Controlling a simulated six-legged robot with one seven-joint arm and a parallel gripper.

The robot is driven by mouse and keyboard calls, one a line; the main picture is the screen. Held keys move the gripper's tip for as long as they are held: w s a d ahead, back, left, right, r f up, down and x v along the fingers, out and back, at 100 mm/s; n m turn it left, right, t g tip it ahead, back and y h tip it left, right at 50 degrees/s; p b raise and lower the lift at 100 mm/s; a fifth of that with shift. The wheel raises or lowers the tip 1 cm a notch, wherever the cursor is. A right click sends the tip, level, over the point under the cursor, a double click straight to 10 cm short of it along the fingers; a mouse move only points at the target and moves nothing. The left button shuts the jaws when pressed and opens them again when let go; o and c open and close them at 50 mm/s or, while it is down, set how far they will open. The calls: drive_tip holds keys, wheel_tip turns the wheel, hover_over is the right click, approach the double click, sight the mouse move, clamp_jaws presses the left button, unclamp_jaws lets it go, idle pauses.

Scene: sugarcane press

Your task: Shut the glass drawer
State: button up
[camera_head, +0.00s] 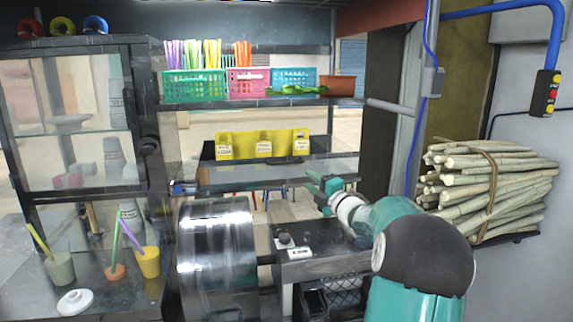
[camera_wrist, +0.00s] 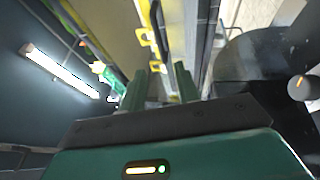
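A black open-topped drawer or bin (camera_head: 330,298) with a grid-patterned side sits low at the bottom centre, partly cut off by the frame and partly behind my arm. I cannot tell for sure that it is the glass drawer, or how far out it is. My gripper (camera_head: 314,186) is raised in the middle of the head view, above and behind the machine's control box, pointing left. In the wrist view the gripper's two green fingers (camera_wrist: 168,75) stand apart with nothing between them. No drawer is clear in the wrist view.
A shiny metal drum (camera_head: 216,258) and a control box (camera_head: 298,252) stand close to my arm. A glass-sided cabinet (camera_head: 75,120), cups with straws (camera_head: 148,262), a yellow holder (camera_head: 262,146) and baskets (camera_head: 195,84) are around. Bundled cane (camera_head: 490,190) lies at right.

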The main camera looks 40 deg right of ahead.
sight(287, 163)
drive_tip(key=w, duration=0.4)
drive_tip(key=w+d+r, duration=0.1)
drive_tip(key=w, duration=0.4)
drive_tip(key=w+r, duration=0.1)
drive_tip(key=w, duration=0.3)
drive_tip(key=shift+w+d+r, duration=0.2)
drive_tip(key=shift+w, duration=0.05)
clamp_jaws()
